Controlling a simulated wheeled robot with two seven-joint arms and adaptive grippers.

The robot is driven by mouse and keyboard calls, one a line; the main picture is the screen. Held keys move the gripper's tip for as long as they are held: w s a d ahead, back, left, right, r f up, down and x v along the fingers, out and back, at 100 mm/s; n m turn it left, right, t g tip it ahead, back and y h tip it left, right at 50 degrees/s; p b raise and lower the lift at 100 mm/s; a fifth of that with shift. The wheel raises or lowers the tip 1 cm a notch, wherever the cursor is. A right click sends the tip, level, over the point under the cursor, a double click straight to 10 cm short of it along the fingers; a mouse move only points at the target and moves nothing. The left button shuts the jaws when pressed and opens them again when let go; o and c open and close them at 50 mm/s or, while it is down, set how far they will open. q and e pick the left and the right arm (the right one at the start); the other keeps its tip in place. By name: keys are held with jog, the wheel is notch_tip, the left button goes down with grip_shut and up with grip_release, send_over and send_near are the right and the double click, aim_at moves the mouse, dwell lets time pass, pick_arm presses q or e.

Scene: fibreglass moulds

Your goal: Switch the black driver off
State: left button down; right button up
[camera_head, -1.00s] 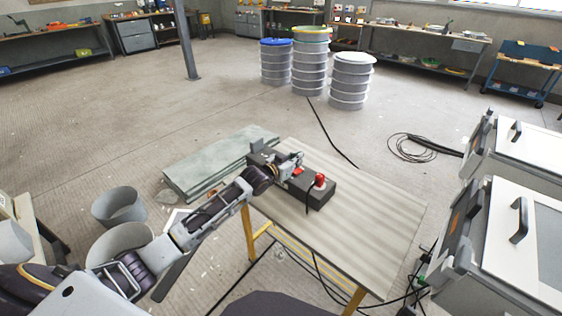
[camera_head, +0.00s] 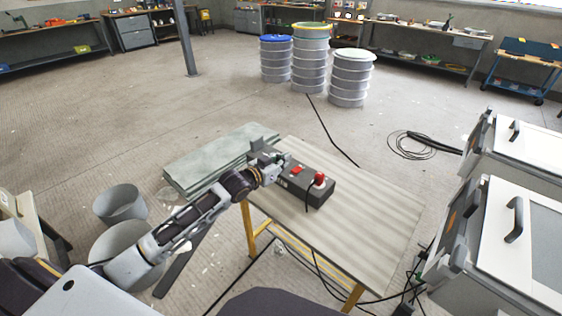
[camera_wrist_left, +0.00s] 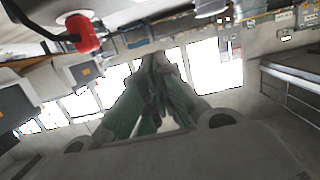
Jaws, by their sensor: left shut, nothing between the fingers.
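The black driver (camera_head: 325,193) is a long dark box on the striped table. A red switch (camera_head: 296,170) sits on its top, and a red plug (camera_head: 319,179) with a dark cable stands at its near right end. The red plug also shows at the upper left of the left wrist view (camera_wrist_left: 82,33). My left gripper (camera_head: 284,160) is shut and empty, over the left part of the driver and left of the red switch. I cannot tell whether it touches the box. The switch's on or off position is too small to tell. My right gripper does not show.
The table (camera_head: 375,220) is clear right of the driver. Grey-green boards (camera_head: 215,160) lie at its left. Grey buckets (camera_head: 119,204) stand on the floor at left. White-lidded cabinets (camera_head: 500,240) stand at right, with cables on the floor near them.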

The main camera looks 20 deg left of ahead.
pick_arm(q)
jog(key=shift+v, duration=0.85)
jog(key=shift+r, duration=0.15)
